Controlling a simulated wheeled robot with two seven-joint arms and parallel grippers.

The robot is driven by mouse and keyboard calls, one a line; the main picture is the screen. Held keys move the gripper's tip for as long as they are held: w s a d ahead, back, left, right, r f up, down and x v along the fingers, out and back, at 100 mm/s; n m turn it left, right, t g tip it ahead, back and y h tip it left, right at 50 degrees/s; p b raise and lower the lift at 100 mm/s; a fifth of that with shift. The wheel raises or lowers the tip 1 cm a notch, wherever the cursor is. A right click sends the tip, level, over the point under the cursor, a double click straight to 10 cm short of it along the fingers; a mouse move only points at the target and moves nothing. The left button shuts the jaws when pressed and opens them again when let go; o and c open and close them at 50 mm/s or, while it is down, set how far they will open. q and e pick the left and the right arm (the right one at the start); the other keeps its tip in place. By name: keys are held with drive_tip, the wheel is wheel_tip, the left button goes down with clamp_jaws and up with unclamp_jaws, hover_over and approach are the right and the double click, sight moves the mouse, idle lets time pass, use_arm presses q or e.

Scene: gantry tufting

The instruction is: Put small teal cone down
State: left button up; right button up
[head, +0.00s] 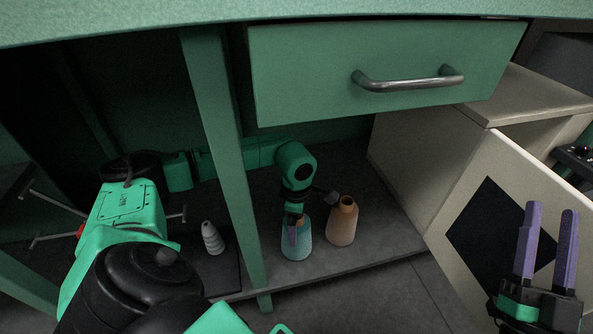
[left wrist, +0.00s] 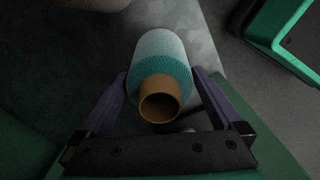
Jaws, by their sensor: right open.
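The small teal cone (head: 296,240) is upright on or just above the dark shelf (head: 370,222) under the drawer; I cannot tell whether its base touches. It also shows in the left wrist view (left wrist: 162,52), with the brown end of its tube (left wrist: 160,103) facing the camera. My left gripper (head: 297,226) reaches down from behind the green leg and is shut on the cone's upper part, one purple finger on each side. In the left wrist view, my left gripper (left wrist: 162,78) hides little of the cone. My right gripper (head: 544,245) is open and empty at far right.
An orange-brown cone (head: 342,222) stands close right of the teal one. A grey-white cone (head: 212,239) stands left of the green leg (head: 222,150). A green drawer (head: 390,75) overhangs the shelf. A beige cabinet (head: 425,150) bounds the right side. The shelf right of the orange cone is clear.

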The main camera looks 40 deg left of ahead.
use_arm(q)
drive_tip(key=shift+r, duration=0.35)
drive_tip(key=shift+r+p, duration=0.55)
drive_tip(key=shift+r, duration=0.4)
drive_tip(key=shift+d+r+p, duration=0.15)
drive_tip(key=shift+r+p, duration=0.4)
drive_tip(key=shift+r, duration=0.35)
use_arm(e)
wheel_tip(320, 180, down, 21)
drive_tip(key=s+a+m+g+h, duration=0.2)
drive_tip(key=s+a+g, duration=0.1)
drive_tip(key=g, duration=0.4)
use_arm(q)
drive_tip(key=shift+w+d+r+p, duration=0.1)
drive_tip(key=shift+r+p, duration=0.2)
drive_tip(key=shift+r, duration=0.1)
wheel_tip(320, 180, up, 2)
drive_tip(key=shift+r+p, duration=0.2)
drive_tip(key=shift+p, duration=0.35)
wheel_tip(320, 180, up, 4)
drive_tip(key=shift+r+p, duration=0.25)
drive_tip(key=shift+p, duration=0.7)
use_arm(e)
drive_tip(key=s+f+g, duration=0.5)
drive_tip(key=s+f, duration=0.4)
drive_tip(key=f, duration=0.1)
drive_tip(key=shift+s+f+h, duration=0.15)
drive_tip(key=shift+f+h, duration=0.15)
drive_tip(key=shift+h, duration=0.1)
